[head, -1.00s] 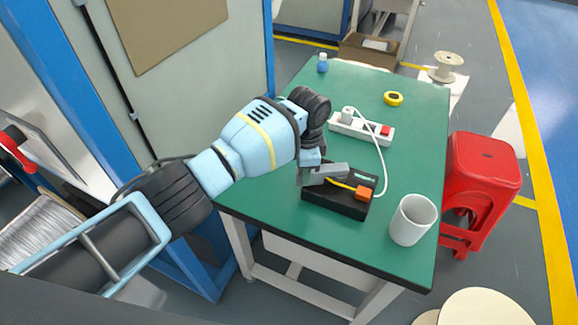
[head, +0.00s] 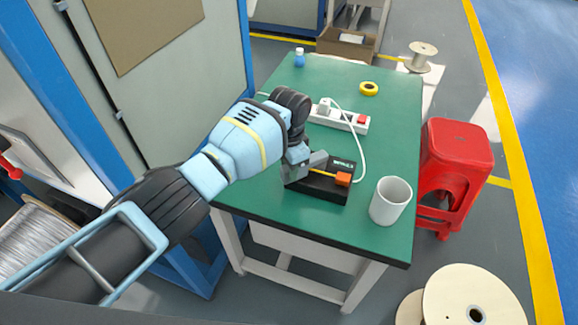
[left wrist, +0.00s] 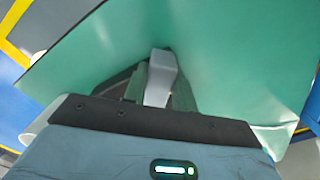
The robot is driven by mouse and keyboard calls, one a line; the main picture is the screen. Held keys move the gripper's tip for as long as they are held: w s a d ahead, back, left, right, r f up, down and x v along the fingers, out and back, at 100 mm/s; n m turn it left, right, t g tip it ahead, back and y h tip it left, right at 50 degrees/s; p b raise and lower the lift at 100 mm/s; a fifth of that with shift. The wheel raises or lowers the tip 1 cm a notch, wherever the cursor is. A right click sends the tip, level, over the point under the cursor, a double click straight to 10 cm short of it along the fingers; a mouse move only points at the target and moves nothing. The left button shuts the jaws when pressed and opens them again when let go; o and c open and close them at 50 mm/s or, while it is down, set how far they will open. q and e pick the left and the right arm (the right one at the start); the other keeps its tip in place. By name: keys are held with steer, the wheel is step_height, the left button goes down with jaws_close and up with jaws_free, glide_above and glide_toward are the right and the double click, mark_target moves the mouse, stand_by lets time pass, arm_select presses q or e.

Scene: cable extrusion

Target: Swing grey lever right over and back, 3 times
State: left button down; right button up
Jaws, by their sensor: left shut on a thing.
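A black device (head: 318,191) lies on the green table, with an orange block (head: 343,180) at its right end and a short yellow strip (head: 321,173) on top. Its grey lever (head: 315,160) stands over the back left part of the device. My left gripper (head: 295,167) is at the device's left end, shut on the lever; its fingers are partly hidden in the head view. In the left wrist view the grey lever (left wrist: 160,78) sits between the dark fingers. My right gripper is not in view.
A white cup (head: 391,202) stands right of the device near the table's front edge. A white power strip (head: 340,117) with a white cable lies behind. Yellow tape (head: 369,89) and a blue bottle (head: 299,58) are farther back. A red stool (head: 456,165) stands right of the table.

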arm_select(q)
steer(key=c, duration=1.1)
jaws_free()
steer(key=shift+f, duration=0.1)
step_height(320, 180, up, 7)
steer(key=shift+f+p, duration=0.2)
steer(key=shift+p, duration=0.3)
steer(key=shift+r, duration=0.65)
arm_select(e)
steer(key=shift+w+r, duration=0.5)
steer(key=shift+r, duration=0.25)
